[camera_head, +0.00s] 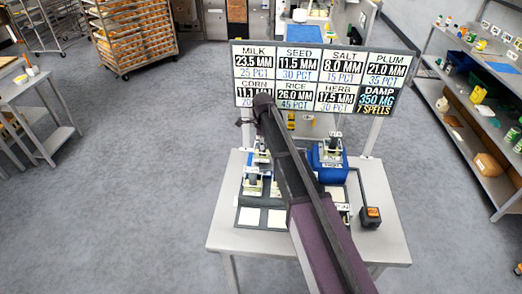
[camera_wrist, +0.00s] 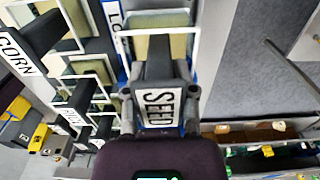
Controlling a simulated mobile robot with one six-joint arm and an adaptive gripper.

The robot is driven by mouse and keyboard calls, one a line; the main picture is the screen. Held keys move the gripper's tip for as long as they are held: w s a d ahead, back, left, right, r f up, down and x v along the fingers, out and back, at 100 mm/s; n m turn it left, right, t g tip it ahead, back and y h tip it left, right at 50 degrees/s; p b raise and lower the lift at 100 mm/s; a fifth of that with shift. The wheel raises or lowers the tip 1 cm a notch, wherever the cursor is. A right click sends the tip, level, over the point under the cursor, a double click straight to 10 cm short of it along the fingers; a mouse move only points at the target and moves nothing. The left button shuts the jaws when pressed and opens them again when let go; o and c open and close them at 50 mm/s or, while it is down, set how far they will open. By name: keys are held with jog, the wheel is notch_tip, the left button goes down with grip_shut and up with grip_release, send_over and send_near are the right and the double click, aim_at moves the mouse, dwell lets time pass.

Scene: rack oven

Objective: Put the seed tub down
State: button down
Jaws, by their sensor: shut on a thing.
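The seed tub (camera_wrist: 158,106), a dark tub with a white SEED label, sits between the two fingers of my gripper (camera_wrist: 159,92) in the wrist view. The gripper is shut on it. I cannot make out the seed tub or the fingers there.
Dark tubs labelled CORN (camera_wrist: 22,52) and another label (camera_wrist: 73,121) stand left in the wrist view. A blue unit (camera_head: 327,160) and a black box with an orange button (camera_head: 371,217) are on the table. A sign board (camera_head: 325,80) stands behind; shelves (camera_head: 480,125) are right.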

jog(key=shift+d+f+b, duration=0.1)
jog(key=shift+f+b, duration=1)
jog(key=shift+f, duration=0.3)
jog(key=shift+f, duration=0.1)
jog(key=shift+c, duration=2)
grip_release()
notch_tip(320, 180, up, 12)
jog(key=p, duration=1.2)
